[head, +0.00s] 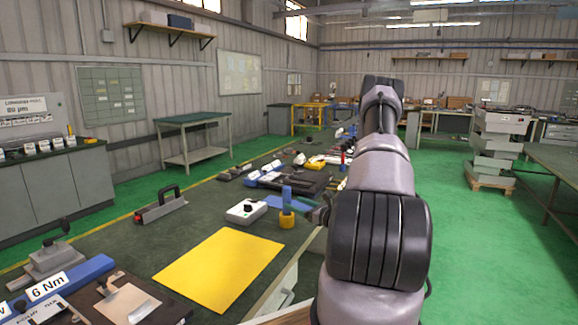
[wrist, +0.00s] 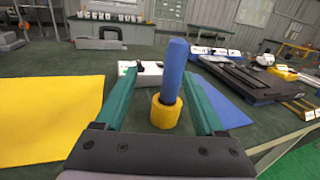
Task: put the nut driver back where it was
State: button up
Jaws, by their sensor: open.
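The nut driver shows as a blue upright handle (wrist: 173,72) standing in a short yellow round holder (wrist: 165,110); its lower end is hidden inside. In the head view, the blue handle (head: 286,194) and yellow holder (head: 287,219) stand on the dark bench top, just left of my gripper (head: 312,212). My gripper's green fingers (wrist: 157,78) are spread apart in the wrist view, with the handle in the gap between them as seen from there. The fingers do not touch the handle. How far the fingertips reach past it I cannot tell.
A white box with a black knob (head: 247,211) stands close behind the holder. A blue mat (wrist: 222,103) lies beside it. A flat yellow sheet (head: 220,268) covers the near bench. Dark trays and tools (head: 290,180) crowd the bench farther back.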

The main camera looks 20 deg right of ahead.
jog(key=s+a+r+n+g+y, duration=0.3)
jog(key=s+a+r+n+g, duration=0.25)
jog(key=a+r+n, duration=0.35)
jog(key=s+a+r+n+g+y, duration=0.4)
jog(key=a+r+n+g, duration=0.3)
jog(key=a+r, duration=0.45)
jog(key=s+a+r+n+g+h, duration=0.3)
jog(key=s+r+n+h, duration=0.25)
jog(key=s, duration=0.45)
jog(key=s+d+r+n+t+h, duration=0.4)
jog(key=s+r+n+t+h, duration=0.1)
jog(key=s+r, duration=0.4)
jog(key=shift+d+n+t+h, duration=0.35)
jog(key=shift+h, duration=0.2)
